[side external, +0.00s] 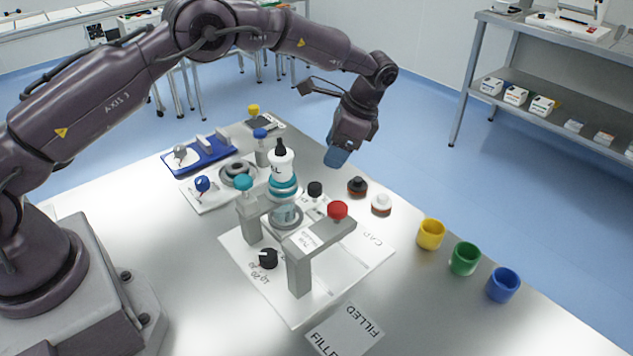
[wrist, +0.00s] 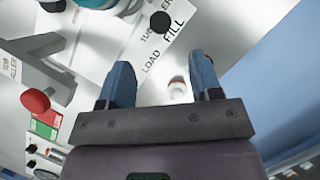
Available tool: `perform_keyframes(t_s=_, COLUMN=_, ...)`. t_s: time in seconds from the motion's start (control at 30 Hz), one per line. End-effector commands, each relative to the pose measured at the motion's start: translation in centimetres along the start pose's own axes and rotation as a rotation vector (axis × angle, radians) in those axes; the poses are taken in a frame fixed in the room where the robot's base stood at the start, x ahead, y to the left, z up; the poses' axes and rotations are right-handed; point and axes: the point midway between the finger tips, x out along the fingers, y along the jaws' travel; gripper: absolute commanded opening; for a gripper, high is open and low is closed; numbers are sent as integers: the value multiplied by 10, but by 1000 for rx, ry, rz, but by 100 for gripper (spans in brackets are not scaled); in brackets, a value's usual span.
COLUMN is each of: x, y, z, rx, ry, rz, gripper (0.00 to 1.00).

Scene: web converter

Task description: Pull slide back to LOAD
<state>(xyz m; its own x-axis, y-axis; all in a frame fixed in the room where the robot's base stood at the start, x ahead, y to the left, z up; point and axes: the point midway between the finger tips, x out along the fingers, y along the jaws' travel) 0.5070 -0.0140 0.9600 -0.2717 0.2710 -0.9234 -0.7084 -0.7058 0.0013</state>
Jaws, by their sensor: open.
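The slide's black knob (wrist: 160,22) shows at the top of the wrist view, beside the printed FILL word. The LOAD word (wrist: 150,62) is printed lower on the same white plate. In the side view the black knob (side external: 315,188) stands by the filling stand, right of the teal-banded bottle (side external: 281,170). My gripper (side external: 337,156) is above the far right part of the table, beyond the knob and apart from it. In the wrist view its blue fingers (wrist: 162,82) are spread, with nothing held. The slide's body below the knob is hard to make out.
The grey stand carries a red knob (side external: 337,210) and a teal knob (side external: 243,183). Small dark (side external: 357,186) and white-topped (side external: 381,205) caps sit near my gripper. Yellow (side external: 431,234), green (side external: 464,259) and blue (side external: 503,285) cups line the right edge. A FILLED card (side external: 345,330) lies in front.

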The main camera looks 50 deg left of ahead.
Motion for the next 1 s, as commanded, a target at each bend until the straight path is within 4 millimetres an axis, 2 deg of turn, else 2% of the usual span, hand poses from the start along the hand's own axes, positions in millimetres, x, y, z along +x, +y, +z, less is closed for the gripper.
perform_keyframes(t_s=0.2, x=49, y=0, z=1, rx=0, ry=-4, rz=3, gripper=58)
perform_keyframes(t_s=0.43, x=85, y=0, z=0, rx=-2, ry=-1, rz=1, gripper=58)
perform_keyframes(t_s=0.6, x=97, y=0, z=0, rx=-3, ry=1, rz=0, gripper=58)
perform_keyframes(t_s=0.9, x=98, y=0, z=0, rx=-3, ry=1, rz=-1, gripper=58)
perform_keyframes(t_s=1.0, x=98, y=0, z=0, rx=-2, ry=1, rz=-1, gripper=35)
